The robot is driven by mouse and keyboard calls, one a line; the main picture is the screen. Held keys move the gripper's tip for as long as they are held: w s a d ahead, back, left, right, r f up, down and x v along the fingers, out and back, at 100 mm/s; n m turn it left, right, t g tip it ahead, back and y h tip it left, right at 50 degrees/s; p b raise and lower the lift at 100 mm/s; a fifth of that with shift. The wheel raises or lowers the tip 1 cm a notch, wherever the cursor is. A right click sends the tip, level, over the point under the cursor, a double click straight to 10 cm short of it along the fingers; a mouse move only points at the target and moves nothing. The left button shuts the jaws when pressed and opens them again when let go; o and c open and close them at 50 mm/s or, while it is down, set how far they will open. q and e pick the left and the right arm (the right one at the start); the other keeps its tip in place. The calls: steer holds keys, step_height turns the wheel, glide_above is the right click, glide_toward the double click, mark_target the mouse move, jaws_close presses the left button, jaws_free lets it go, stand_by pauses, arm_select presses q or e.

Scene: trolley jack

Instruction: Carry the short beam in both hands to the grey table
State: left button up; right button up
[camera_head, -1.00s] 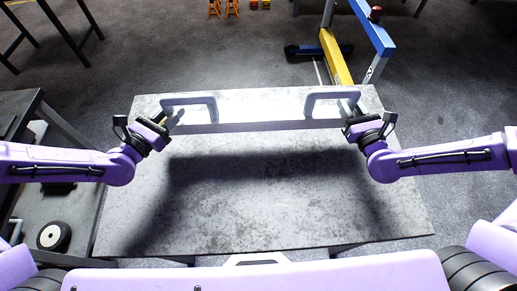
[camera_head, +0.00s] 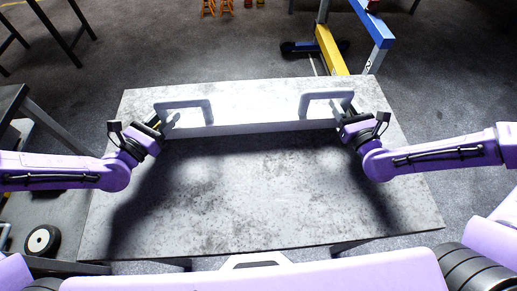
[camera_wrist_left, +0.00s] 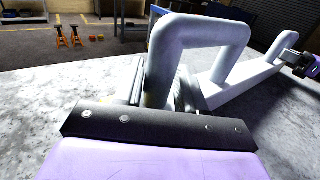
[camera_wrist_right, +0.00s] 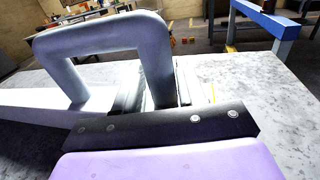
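The short beam (camera_head: 255,113) is a pale bar with two arch handles, one near each end. It lies level, crosswise over the far half of the grey table (camera_head: 262,200); I cannot tell whether it touches the top. My left gripper (camera_head: 158,122) is shut on the left handle (camera_wrist_left: 205,28), around its outer leg. My right gripper (camera_head: 346,112) is shut on the right handle (camera_wrist_right: 105,38), also at its outer leg. The fingers are partly hidden by the handles and the gripper bodies.
A blue and yellow frame (camera_head: 330,45) stands on the floor beyond the table. A dark bench or cart (camera_head: 50,130) with a wheel (camera_head: 42,241) is at the left. Orange stands (camera_head: 217,6) are far back. The table's near half is clear.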

arm_select(q)
steer(key=shift+o, duration=1.2)
steer(key=shift+s+r, duration=0.1)
steer(key=shift+r, duration=0.1)
arm_select(e)
steer(key=shift+o, duration=1.1)
steer(key=shift+s+r, duration=0.1)
steer(key=shift+r, duration=0.05)
arm_select(q)
steer(key=shift+a, duration=0.1)
steer(key=shift+s+a, duration=0.15)
arm_select(e)
steer(key=shift+d, duration=0.1)
arm_select(q)
steer(key=v, duration=1.1)
steer(key=shift+s, duration=0.15)
steer(key=shift+a, duration=0.1)
arm_select(e)
steer(key=s, duration=0.3)
steer(key=s+d, duration=0.1)
steer(key=s, duration=0.3)
steer(key=s+d, duration=0.1)
steer(key=s, duration=0.3)
steer(key=shift+s+d, duration=0.2)
steer(key=shift+s, duration=0.15)
